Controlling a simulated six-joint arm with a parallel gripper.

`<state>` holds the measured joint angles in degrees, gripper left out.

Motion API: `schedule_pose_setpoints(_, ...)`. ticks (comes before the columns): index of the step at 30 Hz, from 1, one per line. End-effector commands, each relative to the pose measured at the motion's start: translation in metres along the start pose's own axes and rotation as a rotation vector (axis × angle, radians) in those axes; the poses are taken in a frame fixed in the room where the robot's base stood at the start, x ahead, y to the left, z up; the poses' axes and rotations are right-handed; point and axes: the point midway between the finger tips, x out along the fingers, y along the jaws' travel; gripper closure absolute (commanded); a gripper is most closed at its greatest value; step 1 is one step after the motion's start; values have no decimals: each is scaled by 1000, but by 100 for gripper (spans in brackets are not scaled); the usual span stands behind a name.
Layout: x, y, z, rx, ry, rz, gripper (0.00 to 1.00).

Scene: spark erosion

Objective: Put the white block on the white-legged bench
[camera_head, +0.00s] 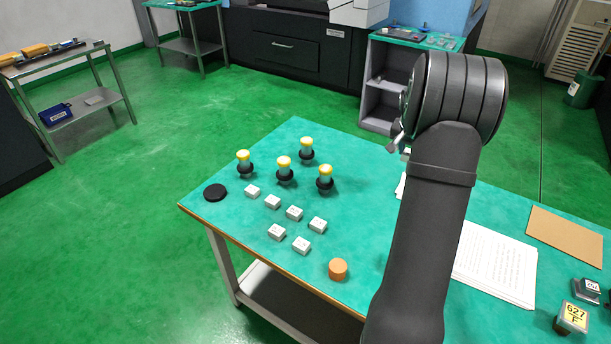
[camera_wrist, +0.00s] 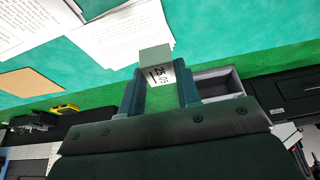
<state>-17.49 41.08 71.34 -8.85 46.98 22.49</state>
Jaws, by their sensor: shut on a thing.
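My gripper (camera_wrist: 160,84) is shut on a small white block (camera_wrist: 155,54) with a printed label, seen between the two fingers in the wrist view. In the head view my gripper (camera_head: 397,139) is small and partly hidden by my arm, above the far side of the near teal-topped bench (camera_head: 365,233). This bench shows a pale leg at its left corner, so it seems to be the white-legged one. The held block is hard to make out in the head view. Several similar white blocks stand on this bench, one of them at its front (camera_head: 302,245).
Several yellow-topped pieces (camera_head: 284,168), a black disc (camera_head: 215,192) and an orange cylinder (camera_head: 338,268) stand on the bench. Papers (camera_head: 497,265) and a brown sheet (camera_head: 566,236) lie at right. A grey shelf unit (camera_head: 375,95) stands behind, a metal-legged cart (camera_head: 96,62) at left.

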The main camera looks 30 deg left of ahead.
Motion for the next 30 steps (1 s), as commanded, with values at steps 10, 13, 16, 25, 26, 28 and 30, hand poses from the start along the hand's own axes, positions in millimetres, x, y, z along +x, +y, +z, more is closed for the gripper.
schedule_pose_setpoints(10, -37, -162, 93, -310, 3, -126, 98)
schedule_pose_setpoints(13, -50, -202, 126, -397, 6, -161, 98)
schedule_pose_setpoints(16, -63, -236, 161, -484, 6, -196, 98)
schedule_pose_setpoints(25, -95, -299, 244, -670, 9, -272, 98)
schedule_pose_setpoints(26, -97, -303, 250, -682, 10, -277, 98)
schedule_pose_setpoints(28, -102, -309, 261, -706, 11, -287, 98)
schedule_pose_setpoints(30, -106, -315, 270, -727, 12, -295, 98)
